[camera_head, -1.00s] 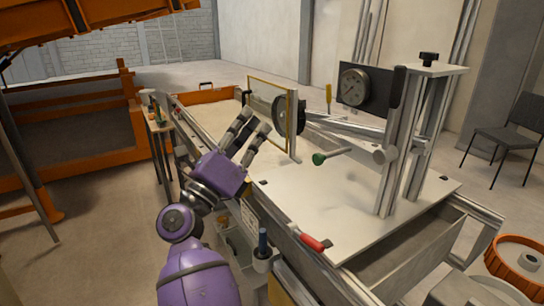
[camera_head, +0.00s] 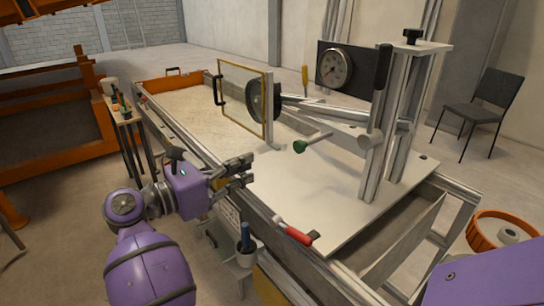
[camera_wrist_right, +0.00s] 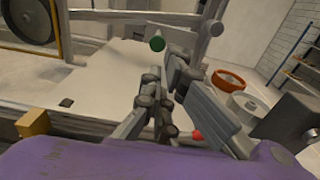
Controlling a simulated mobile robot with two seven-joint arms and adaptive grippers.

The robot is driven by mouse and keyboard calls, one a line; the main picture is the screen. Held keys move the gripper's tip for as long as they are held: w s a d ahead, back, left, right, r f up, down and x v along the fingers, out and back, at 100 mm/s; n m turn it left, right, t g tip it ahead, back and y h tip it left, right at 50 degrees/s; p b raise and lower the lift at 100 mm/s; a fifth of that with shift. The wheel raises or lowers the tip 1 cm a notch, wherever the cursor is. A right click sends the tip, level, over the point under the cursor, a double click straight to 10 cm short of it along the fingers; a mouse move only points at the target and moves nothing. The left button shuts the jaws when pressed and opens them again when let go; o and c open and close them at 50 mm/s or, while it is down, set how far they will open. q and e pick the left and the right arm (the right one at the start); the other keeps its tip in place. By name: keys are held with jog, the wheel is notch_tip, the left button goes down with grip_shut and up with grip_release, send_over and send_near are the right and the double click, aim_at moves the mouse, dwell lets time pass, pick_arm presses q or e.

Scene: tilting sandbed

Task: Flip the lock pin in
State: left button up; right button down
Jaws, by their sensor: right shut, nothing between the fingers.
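A red-handled lever (camera_head: 292,233) lies along the near edge of the white deck; its red part also shows in the wrist view (camera_wrist_right: 197,135). A green knob (camera_head: 300,147) sits on a rod from the metal post and shows in the wrist view (camera_wrist_right: 157,43). I cannot tell which of these is the lock pin.
The framed pane (camera_head: 243,95) and dark wheel stand beyond my gripper over the sandbed (camera_head: 185,108). A post with a gauge (camera_head: 334,68) rises at right. A holder with a blue-handled tool (camera_head: 246,240) hangs below my gripper. The white deck (camera_head: 330,195) is mostly clear.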

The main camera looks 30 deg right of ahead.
jog(key=p, duration=0.2)
send_near(299, 147)
jog(key=d, duration=0.2)
jog(key=d+p, duration=0.1)
jog(key=d, duration=0.3)
jog(key=shift+w+d+p, duration=0.15)
jog(key=shift+w+p, duration=0.25)
pick_arm(q)
jog(key=r, duration=0.2)
jog(key=w+r, duration=0.1)
jog(key=r, duration=0.1)
jog(key=shift+w+r, duration=0.1)
jog(key=shift+r, duration=0.05)
pick_arm(e)
jog(key=shift+d+f, duration=0.2)
jog(key=shift+d, duration=0.05)
jog(key=shift+d, duration=0.2)
jog(key=d, duration=0.2)
jog(key=d+b, duration=0.1)
jog(key=d, duration=0.2)
jog(key=shift+w+d+f, duration=0.1)
jog(key=shift+w+d, duration=0.05)
jog(key=shift+w, duration=0.05)
jog(key=shift+d, duration=0.2)
pick_arm(q)
jog(key=shift+w+f, duration=0.3)
jog(key=shift+f, duration=0.2)
